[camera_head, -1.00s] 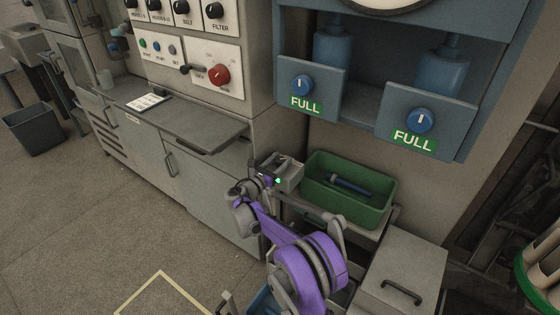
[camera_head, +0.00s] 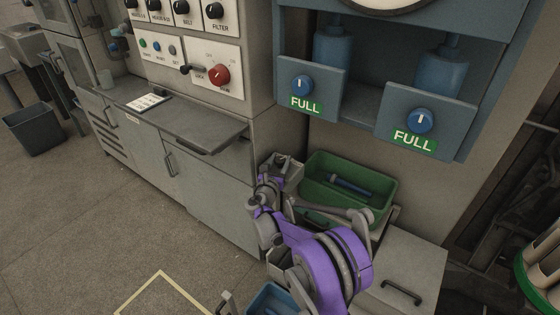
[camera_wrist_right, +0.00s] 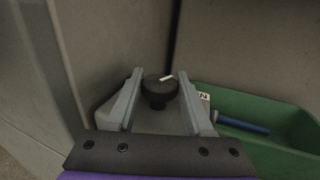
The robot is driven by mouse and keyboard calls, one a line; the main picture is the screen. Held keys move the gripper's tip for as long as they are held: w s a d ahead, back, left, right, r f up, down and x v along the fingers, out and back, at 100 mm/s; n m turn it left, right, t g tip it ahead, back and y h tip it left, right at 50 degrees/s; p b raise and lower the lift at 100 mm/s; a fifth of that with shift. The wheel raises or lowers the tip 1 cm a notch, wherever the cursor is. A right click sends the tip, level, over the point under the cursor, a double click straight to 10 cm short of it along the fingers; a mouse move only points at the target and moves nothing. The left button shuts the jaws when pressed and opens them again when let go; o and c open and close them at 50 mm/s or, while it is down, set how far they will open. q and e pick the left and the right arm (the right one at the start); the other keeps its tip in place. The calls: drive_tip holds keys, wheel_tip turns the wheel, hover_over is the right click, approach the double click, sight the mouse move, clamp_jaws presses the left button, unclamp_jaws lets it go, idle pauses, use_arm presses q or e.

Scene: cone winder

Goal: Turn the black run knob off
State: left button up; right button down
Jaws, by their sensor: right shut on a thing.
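The black run knob (camera_wrist_right: 160,90) stands between the two grey fingers of my right gripper (camera_wrist_right: 160,98) in the right wrist view. Its white mark lies nearly level, tilted slightly up to the right. The knob sits on a grey box, mostly hidden by the gripper. In the head view my right gripper (camera_head: 281,166) is at this box, left of the green bin, and the knob is too small to make out clearly. The gripper is shut on the knob. My left gripper is not in view.
The green bin (camera_head: 318,215) with a blue tool (camera_head: 350,187) is just right of my right gripper. The grey cabinet (camera_head: 205,190) stands to the left. A panel with a red knob (camera_head: 219,75) and blue dials (camera_head: 302,85) are above.

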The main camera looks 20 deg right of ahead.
drive_tip(key=n+t+y+p, duration=0.1)
drive_tip(key=n+t+y, duration=0.1)
drive_tip(key=shift+r+y, duration=0.15)
drive_tip(key=shift+y, duration=0.25)
drive_tip(key=shift+n+t+y+p, duration=0.5)
drive_tip(key=shift+n+y+p, duration=0.25)
drive_tip(key=shift+y, duration=0.25)
drive_tip(key=shift+c, duration=1.4)
unclamp_jaws()
drive_tip(key=v, duration=1)
drive_tip(key=shift+s, duration=0.4)
drive_tip(key=shift+a, duration=0.1)
